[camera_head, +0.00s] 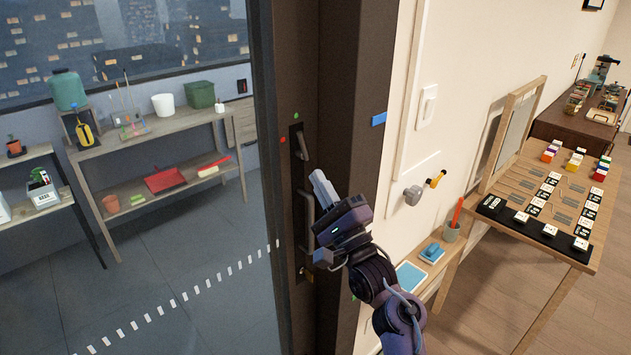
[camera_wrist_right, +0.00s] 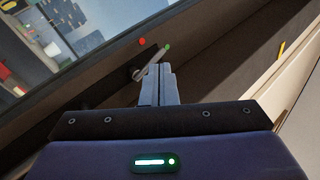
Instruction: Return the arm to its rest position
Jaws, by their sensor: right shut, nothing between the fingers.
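My right gripper (camera_head: 322,187) is shut and empty in front of the dark door frame in the head view. Its closed fingers also show in the right wrist view (camera_wrist_right: 159,85), pointing toward a small lever handle (camera_wrist_right: 152,62). In the head view that lever (camera_head: 302,143) is just above and left of the fingertips. A long vertical pull handle (camera_head: 308,215) is just left of the gripper and partly behind it; I cannot tell whether they touch. My left gripper is not in view.
The dark door frame (camera_head: 350,60) stands close to my arm. A light switch (camera_head: 427,106) and a grey knob (camera_head: 412,195) stick out from the wall at right. A wooden table (camera_head: 560,285) with labelled blocks stands farther right. Beyond the glass, a shelf table (camera_head: 160,128) holds pots.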

